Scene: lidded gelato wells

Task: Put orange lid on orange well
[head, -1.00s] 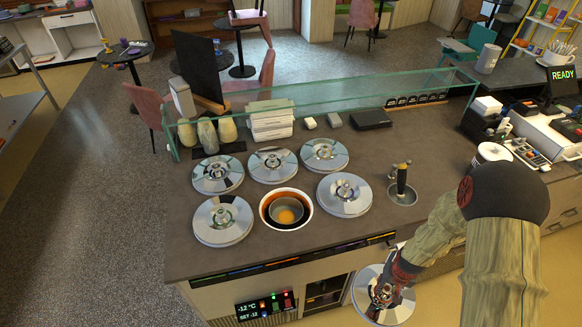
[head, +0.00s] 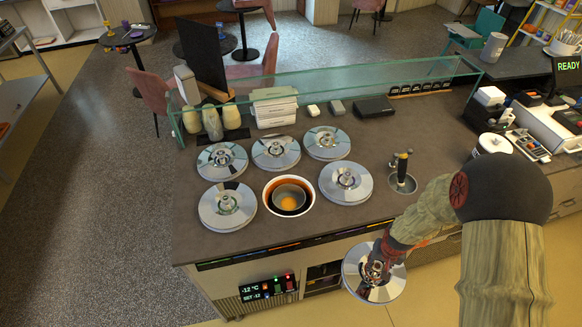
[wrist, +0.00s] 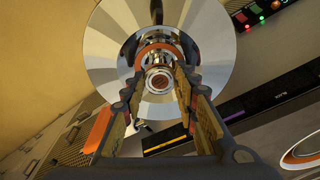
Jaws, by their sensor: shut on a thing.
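My gripper (head: 378,266) is shut on the knob of a round shiny metal lid (head: 362,286). It holds the lid in the air in front of the counter's front edge, below the counter top. In the wrist view the lid (wrist: 110,72) shows beyond the fingers, with an orange ring (wrist: 160,48) around its knob. The open well (head: 311,198) is in the front row of the counter, with a white rim, an orange inner band and a metal bowl shape inside. In the wrist view, part of a white rim with an orange band (wrist: 305,150) shows at the lower right.
Several wells with metal lids (head: 227,206) surround the open well, one of them (head: 346,182) just to its right. A scoop stands in a holder (head: 402,183) farther right. A glass guard (head: 330,90) runs along the back. The control panel (head: 268,287) is on the counter front.

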